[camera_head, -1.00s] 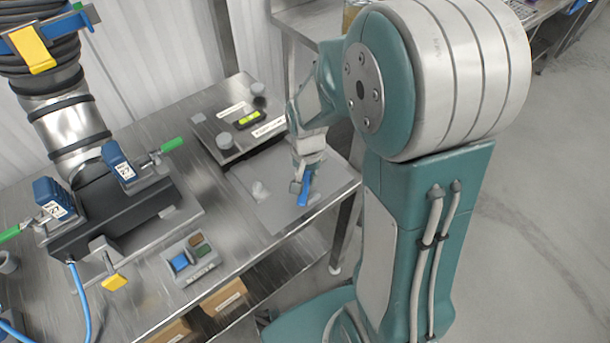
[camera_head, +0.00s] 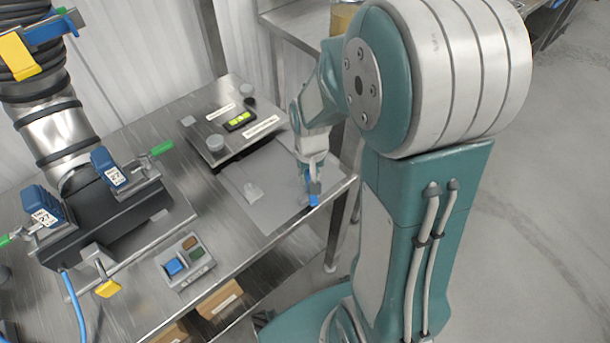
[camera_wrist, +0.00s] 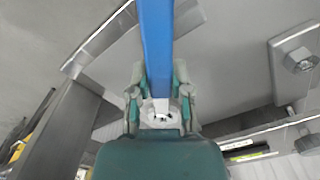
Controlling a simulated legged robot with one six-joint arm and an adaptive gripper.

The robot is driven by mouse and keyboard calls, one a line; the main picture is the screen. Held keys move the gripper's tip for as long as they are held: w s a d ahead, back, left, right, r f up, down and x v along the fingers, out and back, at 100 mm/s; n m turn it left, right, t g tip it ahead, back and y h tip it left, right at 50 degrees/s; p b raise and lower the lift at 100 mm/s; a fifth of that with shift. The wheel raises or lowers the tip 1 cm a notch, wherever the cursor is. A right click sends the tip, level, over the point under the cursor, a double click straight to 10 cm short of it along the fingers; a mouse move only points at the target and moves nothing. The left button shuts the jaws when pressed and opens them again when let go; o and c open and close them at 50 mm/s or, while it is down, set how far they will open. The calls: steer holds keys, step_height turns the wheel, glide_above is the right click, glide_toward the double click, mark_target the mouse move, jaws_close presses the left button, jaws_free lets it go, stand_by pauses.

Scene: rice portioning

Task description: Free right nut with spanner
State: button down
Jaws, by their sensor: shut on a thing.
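My gripper (camera_head: 310,171) is shut on a blue bar-shaped tool (camera_head: 314,198), which looks like the spanner. It is over the front right part of a grey mat on the table. In the wrist view the blue spanner (camera_wrist: 157,45) runs from between my fingers (camera_wrist: 160,100) up past the top edge; its far end is out of view. A grey hex nut (camera_wrist: 300,58) on a small plate shows at the right of the wrist view, apart from the spanner.
Behind the mat (camera_head: 275,210) is a metal plate with a yellow-green level (camera_head: 239,121) and round grey knobs (camera_head: 215,143). A clamp fixture (camera_head: 115,215) holding a pipe stands left. A small tray (camera_head: 185,260) of coloured blocks sits in front. The table edge is close to my gripper.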

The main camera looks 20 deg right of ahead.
steer(key=shift+s+d, duration=0.15)
steer(key=shift+d, duration=0.05)
steer(key=shift+s+d+n, duration=0.1)
steer(key=shift+d+n, duration=0.65)
steer(key=shift+n, duration=0.35)
steer(key=shift+a, duration=0.1)
steer(key=shift+w+a+m, duration=0.25)
steer(key=shift+a+m, duration=0.5)
steer(key=shift+m, duration=0.25)
steer(key=shift+w+a+m, duration=0.2)
steer(key=shift+a+m, duration=0.55)
steer(key=shift+m, duration=0.25)
steer(key=shift+r, duration=1.15)
step_height(320, 180, up, 4)
steer(key=shift+f, duration=0.1)
stand_by(0.6)
